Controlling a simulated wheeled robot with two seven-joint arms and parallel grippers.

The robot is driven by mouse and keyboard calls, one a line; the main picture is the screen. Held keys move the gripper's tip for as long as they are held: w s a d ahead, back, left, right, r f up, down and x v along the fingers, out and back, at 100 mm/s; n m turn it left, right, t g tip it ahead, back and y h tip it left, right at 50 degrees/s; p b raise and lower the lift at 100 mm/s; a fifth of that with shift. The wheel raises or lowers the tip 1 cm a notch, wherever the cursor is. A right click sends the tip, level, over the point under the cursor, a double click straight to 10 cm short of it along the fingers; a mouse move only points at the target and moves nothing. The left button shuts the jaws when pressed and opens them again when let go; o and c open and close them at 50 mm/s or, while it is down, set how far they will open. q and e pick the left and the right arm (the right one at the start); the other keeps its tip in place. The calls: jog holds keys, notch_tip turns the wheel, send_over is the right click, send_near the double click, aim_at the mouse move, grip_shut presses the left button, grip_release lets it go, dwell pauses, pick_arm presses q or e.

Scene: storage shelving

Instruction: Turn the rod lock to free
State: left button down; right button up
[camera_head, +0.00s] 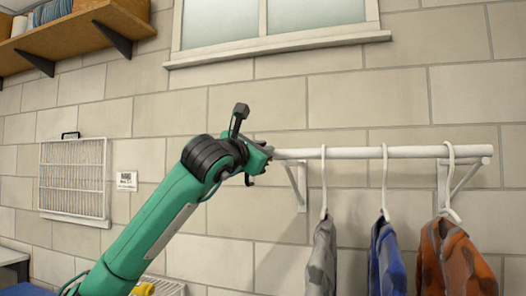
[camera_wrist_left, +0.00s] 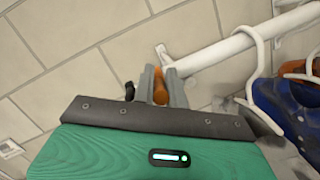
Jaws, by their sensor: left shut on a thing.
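A white clothes rod (camera_head: 350,153) runs out along the wall. My left gripper (camera_head: 266,154) is at the rod's left end. In the left wrist view, its two grey fingers are shut on an orange piece (camera_wrist_left: 160,90), which looks like the rod lock. This piece sits at the end of the rod (camera_wrist_left: 225,50). The fingers cover its sides, so its turn angle is hard to tell. In the head view the gripper hides the lock. My right gripper is not in view.
Grey (camera_head: 322,258), blue (camera_head: 388,258) and orange (camera_head: 455,258) garments hang on white hangers along the rod. White brackets (camera_head: 298,186) hold the rod to the brick wall. A wooden shelf (camera_head: 80,32) is at upper left, above a wall vent (camera_head: 73,178).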

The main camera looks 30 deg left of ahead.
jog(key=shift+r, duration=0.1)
pick_arm(q)
jog(key=c, duration=1.4)
grip_release()
jog(key=shift+c, duration=0.2)
